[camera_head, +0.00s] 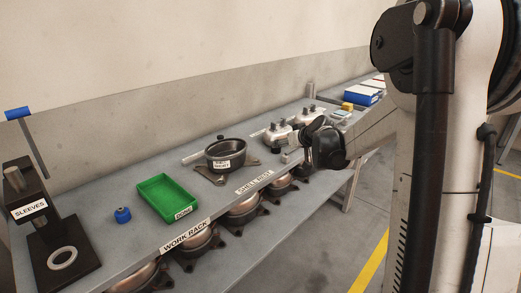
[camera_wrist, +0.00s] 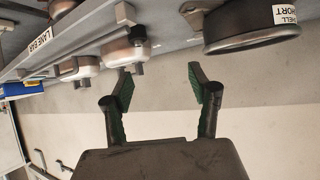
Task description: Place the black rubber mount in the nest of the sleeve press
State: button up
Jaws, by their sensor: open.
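The sleeve press (camera_head: 36,222), labelled SLEEVES, stands at the left end of the bench in the head view. Its pale ring-shaped nest (camera_head: 62,258) sits on the black base with nothing visible in it. A small black piece (camera_head: 276,150), which looks like the black rubber mount, stands on the bench in front of the pale compressors. A similar black piece (camera_wrist: 138,33) shows in the wrist view, beyond my fingertips and apart from them. My gripper (camera_head: 291,156) is close to its right in the head view. In the wrist view my gripper (camera_wrist: 160,78) is open and empty.
A dark round shell (camera_head: 226,153) stands on a bracket left of my gripper. A green tray (camera_head: 168,196) and a blue mount-like piece (camera_head: 123,215) lie nearer the press. Pale compressors (camera_head: 278,133) stand behind.

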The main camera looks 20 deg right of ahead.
jog(key=shift+t, duration=0.3)
jog(key=w+d+f, duration=0.1)
jog(key=w+f, duration=0.2)
jog(key=w, duration=0.2)
jog(key=w+d+f+b, duration=0.1)
jog(key=w+f, duration=0.3)
jog(key=w, duration=0.1)
jog(key=w+d+f+b, duration=0.1)
jog(key=w+d+f, duration=0.1)
jog(key=w+f, duration=0.1)
jog(key=shift+w+f, duration=0.15)
jog(key=shift+w, duration=0.75)
jog(key=shift+c, duration=0.4)
jog(key=c, duration=1.3)
